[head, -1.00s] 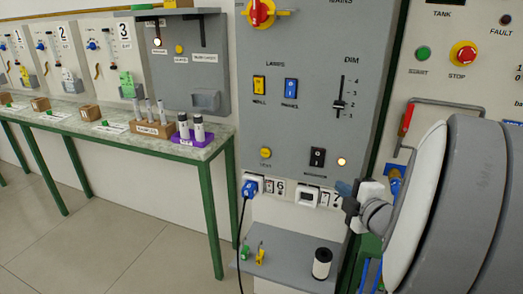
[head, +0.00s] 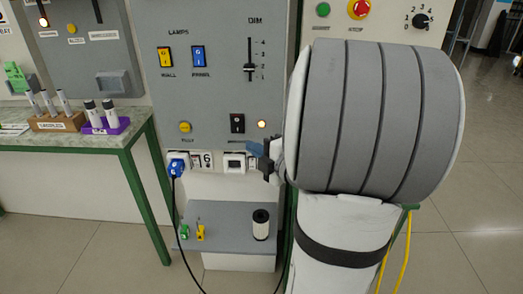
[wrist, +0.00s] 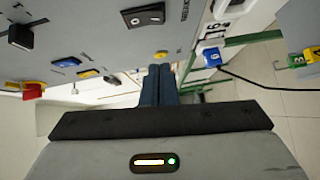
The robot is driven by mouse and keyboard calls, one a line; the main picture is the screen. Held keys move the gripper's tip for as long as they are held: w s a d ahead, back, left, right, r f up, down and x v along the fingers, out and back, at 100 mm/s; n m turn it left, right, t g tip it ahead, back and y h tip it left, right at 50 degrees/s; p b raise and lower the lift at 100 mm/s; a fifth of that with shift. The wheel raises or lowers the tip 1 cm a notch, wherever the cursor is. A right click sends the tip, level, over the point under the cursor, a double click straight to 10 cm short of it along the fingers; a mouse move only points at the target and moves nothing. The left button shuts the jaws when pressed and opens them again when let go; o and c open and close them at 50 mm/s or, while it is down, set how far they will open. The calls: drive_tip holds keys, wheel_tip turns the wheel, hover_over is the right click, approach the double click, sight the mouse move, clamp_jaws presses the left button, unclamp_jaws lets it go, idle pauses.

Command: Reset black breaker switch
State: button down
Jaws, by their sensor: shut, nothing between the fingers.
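The black breaker switch (head: 237,123) is a rocker low on the grey panel (head: 215,95), left of a small lit lamp (head: 262,124). In the wrist view, the black rocker (wrist: 143,14) shows near the top, left of centre. My gripper (head: 254,148) is in front of the panel, just below and right of the switch in the head view. Its blue fingers (wrist: 156,72) are pressed together with nothing between them. They appear apart from the switch. The exact gap to the panel and which way the rocker is tipped cannot be told.
A yellow button (head: 185,127) is left of the switch. Yellow (head: 164,57) and blue (head: 198,57) rockers and a slider (head: 249,68) are above. A blue plug (head: 176,166) with a cable is below left. A shelf (head: 220,221) below holds a black-and-white cylinder (head: 260,224).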

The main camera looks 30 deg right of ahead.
drive_tip(key=shift+w+d+f+p, duration=0.15)
drive_tip(key=shift+w, duration=1.3)
drive_tip(key=shift+w+d+f+p, duration=0.15)
drive_tip(key=shift+w+d+f, duration=0.05)
drive_tip(key=shift+w, duration=1.3)
drive_tip(key=shift+w+d+f+p, duration=0.15)
drive_tip(key=shift+w, duration=1.3)
drive_tip(key=shift+f+b, duration=0.15)
drive_tip(key=shift+b, duration=0.15)
drive_tip(key=b, duration=0.2)
drive_tip(key=shift+w+d+f+b, duration=0.2)
drive_tip(key=shift+f+b, duration=0.1)
drive_tip(key=shift+f, duration=0.05)
drive_tip(key=shift+r+p, duration=0.4)
drive_tip(key=shift+p, duration=0.15)
drive_tip(key=b, duration=0.3)
approach(235, 131)
drive_tip(key=s+a+f, duration=0.1)
drive_tip(key=s+f, duration=0.1)
drive_tip(key=s, duration=0.4)
drive_tip(key=shift+s+a, duration=0.2)
drive_tip(key=shift+s, duration=0.2)
drive_tip(key=shift+f, duration=0.1)
